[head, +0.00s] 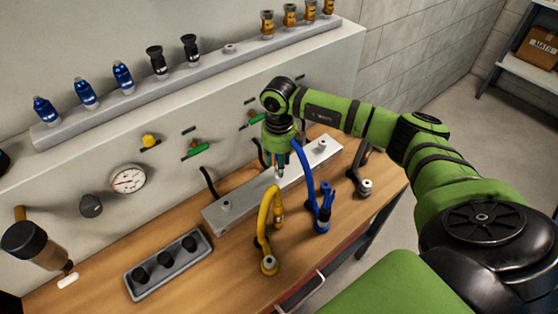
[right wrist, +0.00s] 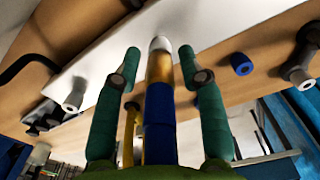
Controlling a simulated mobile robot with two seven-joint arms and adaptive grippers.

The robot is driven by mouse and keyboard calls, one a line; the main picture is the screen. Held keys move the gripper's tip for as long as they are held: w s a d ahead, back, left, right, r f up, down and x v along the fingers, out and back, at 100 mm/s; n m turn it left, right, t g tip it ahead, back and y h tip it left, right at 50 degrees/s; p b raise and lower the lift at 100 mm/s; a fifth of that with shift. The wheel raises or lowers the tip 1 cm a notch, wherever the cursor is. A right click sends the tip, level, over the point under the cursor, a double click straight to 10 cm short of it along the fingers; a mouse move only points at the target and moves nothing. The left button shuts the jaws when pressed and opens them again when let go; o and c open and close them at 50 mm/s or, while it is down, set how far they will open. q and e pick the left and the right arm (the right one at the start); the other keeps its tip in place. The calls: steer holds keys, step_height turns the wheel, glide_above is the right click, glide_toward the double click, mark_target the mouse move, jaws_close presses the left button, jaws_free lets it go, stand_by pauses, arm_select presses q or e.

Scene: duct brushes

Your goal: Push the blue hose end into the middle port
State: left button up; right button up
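The grey port block (head: 240,192) lies on the bench, with an end port (head: 227,205) at its left and another (head: 322,147) at its right. My right gripper (head: 279,172) points down over the middle of the block and hides the middle port. The blue hose (head: 301,160) arches from it to the bench. In the right wrist view the blue hose end (right wrist: 160,115), with a brass section and pale tip, stands between my teal fingers (right wrist: 159,54). Gaps show on both sides, so the fingers look open around it. I cannot tell whether it is seated. My left gripper is not in view.
A yellow hose (head: 263,220) stands in front of the block and a dark grey hose (head: 355,175) to the right. A tray with black plugs (head: 136,283) is at front left. A wall panel with a gauge (head: 128,178) and green valves (head: 198,149) rises behind.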

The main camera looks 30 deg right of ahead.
steer(key=shift+r, duration=0.1)
step_height(320, 180, up, 12)
stand_by(0.7)
stand_by(0.4)
